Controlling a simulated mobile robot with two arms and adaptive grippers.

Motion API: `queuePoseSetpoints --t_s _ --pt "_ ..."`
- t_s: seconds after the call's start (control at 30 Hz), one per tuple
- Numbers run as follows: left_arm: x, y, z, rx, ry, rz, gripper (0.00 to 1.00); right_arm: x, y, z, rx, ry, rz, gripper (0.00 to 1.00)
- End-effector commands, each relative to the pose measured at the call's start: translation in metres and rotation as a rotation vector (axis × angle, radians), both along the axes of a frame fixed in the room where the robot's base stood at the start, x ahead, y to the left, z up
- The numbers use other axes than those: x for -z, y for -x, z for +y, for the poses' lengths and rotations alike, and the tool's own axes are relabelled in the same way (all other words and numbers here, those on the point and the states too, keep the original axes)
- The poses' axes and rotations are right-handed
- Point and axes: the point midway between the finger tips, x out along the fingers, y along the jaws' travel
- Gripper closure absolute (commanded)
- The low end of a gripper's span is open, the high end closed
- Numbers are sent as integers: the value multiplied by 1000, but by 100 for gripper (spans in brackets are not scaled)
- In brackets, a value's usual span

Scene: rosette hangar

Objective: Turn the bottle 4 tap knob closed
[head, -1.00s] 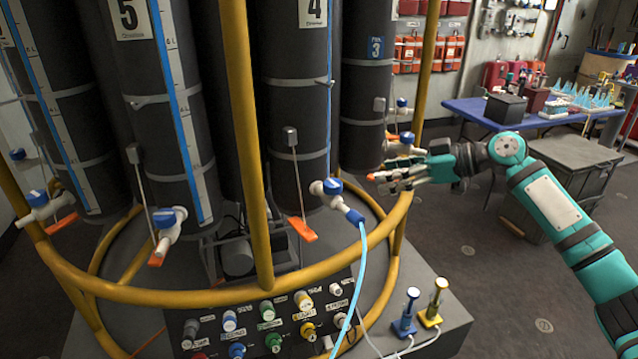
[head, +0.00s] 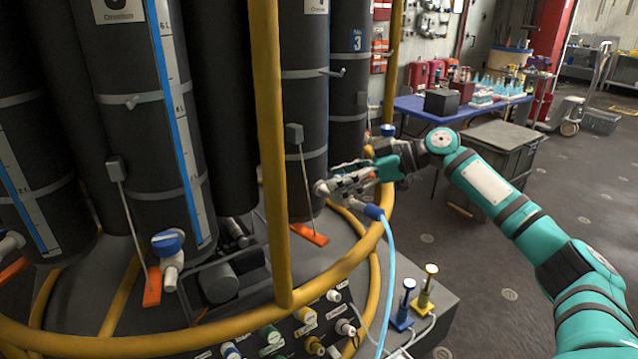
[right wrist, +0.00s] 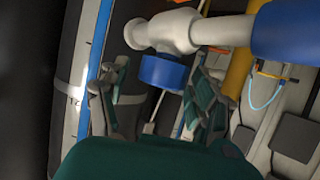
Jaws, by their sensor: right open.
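Bottle 4 (head: 304,110) is a dark upright cylinder; its number label is cut off at the top of the head view. Its white tap (head: 321,187) sticks out low, with a blue hose fitting (head: 373,211). In the right wrist view the white tap body (right wrist: 172,32) has a blue knob (right wrist: 163,72) lying between my fingers. My right gripper (head: 338,184) is open at the tap and hides the knob in the head view. The wrist view shows the fingers (right wrist: 158,98) on both sides of the knob; I cannot tell whether they touch it. My left gripper is not in view.
A yellow rail (head: 271,150) stands left of the tap, and its ring curves below. A light-blue hose (head: 388,280) hangs from the fitting. Another tap with a blue knob (head: 168,242) is at left. A blue table (head: 415,104) stands behind.

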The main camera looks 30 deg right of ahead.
Motion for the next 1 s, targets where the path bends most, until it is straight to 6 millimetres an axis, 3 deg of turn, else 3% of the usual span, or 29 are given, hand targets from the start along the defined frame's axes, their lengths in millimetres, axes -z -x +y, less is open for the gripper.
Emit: queuePoseSetpoints --t_s 0.37,0.8,1.0 --pt "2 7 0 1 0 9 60 1 1 -2 0 -1 -1 35" --pt "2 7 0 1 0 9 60 1 1 -2 1 -1 -1 92" --pt "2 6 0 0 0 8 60 2 1 -2 11 0 0 93"
